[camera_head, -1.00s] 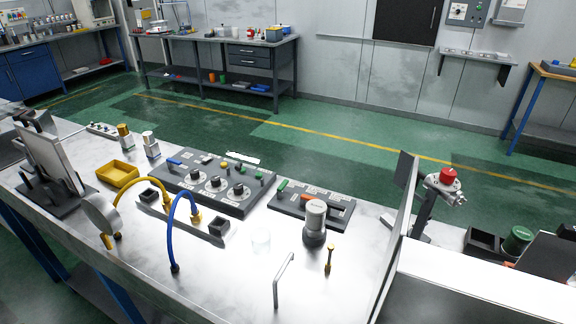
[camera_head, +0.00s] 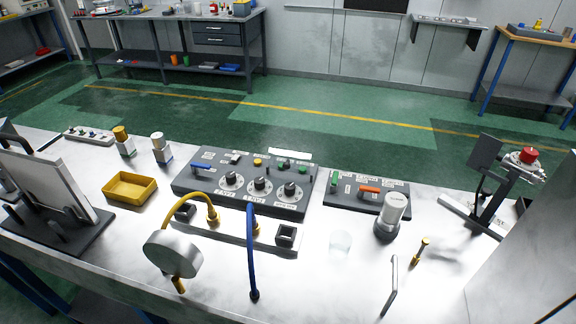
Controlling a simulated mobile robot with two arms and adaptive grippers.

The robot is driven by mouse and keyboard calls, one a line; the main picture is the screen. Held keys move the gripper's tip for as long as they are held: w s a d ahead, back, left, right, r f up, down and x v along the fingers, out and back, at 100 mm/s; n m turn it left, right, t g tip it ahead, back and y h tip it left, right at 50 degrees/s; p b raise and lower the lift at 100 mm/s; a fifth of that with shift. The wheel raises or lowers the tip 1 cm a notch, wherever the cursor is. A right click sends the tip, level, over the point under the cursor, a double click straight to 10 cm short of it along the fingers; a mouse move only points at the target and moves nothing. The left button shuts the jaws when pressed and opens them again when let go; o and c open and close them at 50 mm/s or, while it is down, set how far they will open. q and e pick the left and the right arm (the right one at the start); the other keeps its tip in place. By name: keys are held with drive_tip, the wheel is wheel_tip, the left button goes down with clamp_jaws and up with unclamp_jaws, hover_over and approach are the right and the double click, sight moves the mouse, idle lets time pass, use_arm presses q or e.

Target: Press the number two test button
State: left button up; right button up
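Behind the dials are small buttons, including a yellow one (camera_head: 258,162) and a green one (camera_head: 280,166); a blue handle (camera_head: 201,165) is at the left. A second dark panel (camera_head: 345,203) to the right carries an orange handle (camera_head: 369,189) and a green part (camera_head: 336,180). Labels are too small to read, so I cannot tell which button is number two. Neither of my grippers is in view.
A round gauge (camera_head: 173,254) and a blue hose (camera_head: 252,255) stand in front of the panel. A yellow tray (camera_head: 130,187) is to the left. A red-knobbed device (camera_head: 528,155) is at far right.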

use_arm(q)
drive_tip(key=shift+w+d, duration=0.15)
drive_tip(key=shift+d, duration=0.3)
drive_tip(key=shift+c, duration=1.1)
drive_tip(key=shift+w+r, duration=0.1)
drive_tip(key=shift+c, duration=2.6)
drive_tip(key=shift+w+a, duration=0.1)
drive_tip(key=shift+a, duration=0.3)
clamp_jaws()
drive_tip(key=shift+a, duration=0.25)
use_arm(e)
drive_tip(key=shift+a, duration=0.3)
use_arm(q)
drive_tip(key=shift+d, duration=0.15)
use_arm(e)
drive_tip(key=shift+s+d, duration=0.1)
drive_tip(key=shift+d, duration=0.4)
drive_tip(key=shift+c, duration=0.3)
